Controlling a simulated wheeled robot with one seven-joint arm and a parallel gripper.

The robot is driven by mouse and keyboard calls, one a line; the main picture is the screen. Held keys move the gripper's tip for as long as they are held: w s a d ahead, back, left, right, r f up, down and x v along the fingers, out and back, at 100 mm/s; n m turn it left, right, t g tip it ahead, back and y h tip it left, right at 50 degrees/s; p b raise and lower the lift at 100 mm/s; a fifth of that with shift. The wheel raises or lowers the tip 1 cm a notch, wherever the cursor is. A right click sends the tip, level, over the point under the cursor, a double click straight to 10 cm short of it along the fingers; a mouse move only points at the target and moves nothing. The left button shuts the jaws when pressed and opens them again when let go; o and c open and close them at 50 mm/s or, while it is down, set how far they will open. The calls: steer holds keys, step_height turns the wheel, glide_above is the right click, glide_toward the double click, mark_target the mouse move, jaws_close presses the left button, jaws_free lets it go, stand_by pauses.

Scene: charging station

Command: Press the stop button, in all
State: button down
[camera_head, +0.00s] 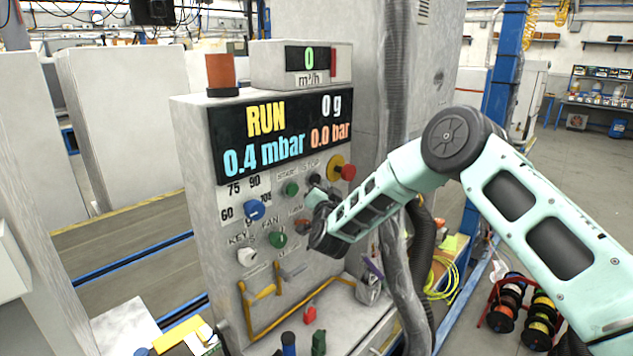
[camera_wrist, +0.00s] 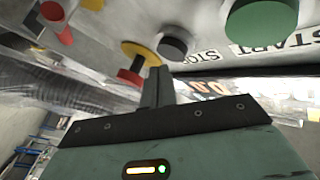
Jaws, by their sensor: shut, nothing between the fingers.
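The control panel (camera_head: 215,185) has a display (camera_head: 275,135) that reads RUN, 0 g, 0.4 mbar and 0.0 bar. The black stop button (camera_head: 315,180) sits right of the green start button (camera_head: 290,188). In the wrist view the black stop button (camera_wrist: 175,43) and the green start button (camera_wrist: 262,22) show beside an upside-down START STOP label. My gripper (camera_head: 316,196) is shut and empty, at the panel just below the stop button. In the wrist view its fingertips (camera_wrist: 157,75) are close to the stop button; I cannot tell whether they touch.
A red emergency button on a yellow base (camera_head: 343,170) is right of the stop button. A blue knob (camera_head: 254,210), a green fan knob (camera_head: 278,240) and a white key knob (camera_head: 247,257) are lower left. A grey hose (camera_head: 395,100) hangs right of the panel.

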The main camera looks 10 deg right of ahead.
steer(key=shift+w+a, duration=0.1)
stand_by(0.3)
steer(key=shift+w+a+b, duration=0.15)
steer(key=shift+w+b, duration=0.1)
steer(key=shift+b, duration=0.35)
steer(key=shift+w+a+b, duration=0.3)
steer(key=shift+w+b, duration=0.1)
steer(key=shift+b, duration=0.05)
stand_by(0.5)
steer(key=shift+s, duration=0.1)
steer(key=shift+s+d, duration=0.5)
steer(key=shift+s, duration=0.15)
steer(key=shift+s+d+b, duration=0.2)
steer(key=shift+s+d, duration=0.55)
steer(key=shift+s, duration=0.3)
steer(key=shift+s+d+b, duration=0.15)
steer(key=shift+s+d, duration=0.6)
steer(key=shift+s, duration=0.25)
